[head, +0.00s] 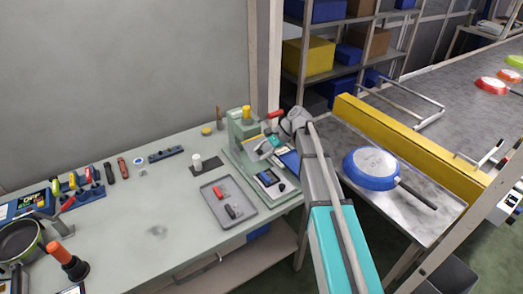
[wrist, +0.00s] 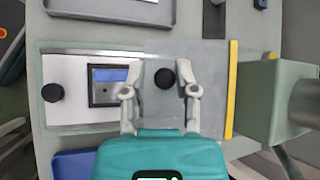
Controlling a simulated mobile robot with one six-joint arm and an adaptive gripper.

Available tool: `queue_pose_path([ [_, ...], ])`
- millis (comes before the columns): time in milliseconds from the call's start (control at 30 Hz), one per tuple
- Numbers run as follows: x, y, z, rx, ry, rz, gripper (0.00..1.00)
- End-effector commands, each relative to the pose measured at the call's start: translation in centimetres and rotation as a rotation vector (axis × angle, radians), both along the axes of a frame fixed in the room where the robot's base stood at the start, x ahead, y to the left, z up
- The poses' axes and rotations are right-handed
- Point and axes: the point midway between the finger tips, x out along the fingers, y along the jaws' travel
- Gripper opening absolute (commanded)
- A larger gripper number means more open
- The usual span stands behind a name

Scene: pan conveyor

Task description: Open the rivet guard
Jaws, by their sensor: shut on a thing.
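The rivet machine (head: 243,130) is a pale green device at the right end of the bench, with a yellow cap on top. In the wrist view its green column (wrist: 275,105) stands at the right. A flat grey plate with a yellow edge strip (wrist: 231,90), which looks like the rivet guard (wrist: 208,80), lies beside the column. A round black knob (wrist: 165,78) sits on it between the fingers of my gripper (wrist: 161,76). My gripper is shut on the knob, though the contact is hard to make out. In the head view my arm partly hides the machine's right side.
A grey tray (head: 240,216) with small red and black parts lies in front of the machine. A small screen (wrist: 108,85) and another black knob (wrist: 52,92) are left of my gripper. A blue pan (head: 371,167) rests on the metal table at right, beside a yellow rail (head: 410,147).

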Motion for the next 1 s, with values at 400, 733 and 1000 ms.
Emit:
queue_pose_path([
  [400,-3.0,-1.3,-0.6,-0.064,-0.061,0.059,0.0],
  [733,-7.4,-4.0,-2.7,-0.197,-0.181,0.168,0.0],
  [1000,-16.3,-10.1,-5.6,-0.473,-0.368,0.456,0.0],
])
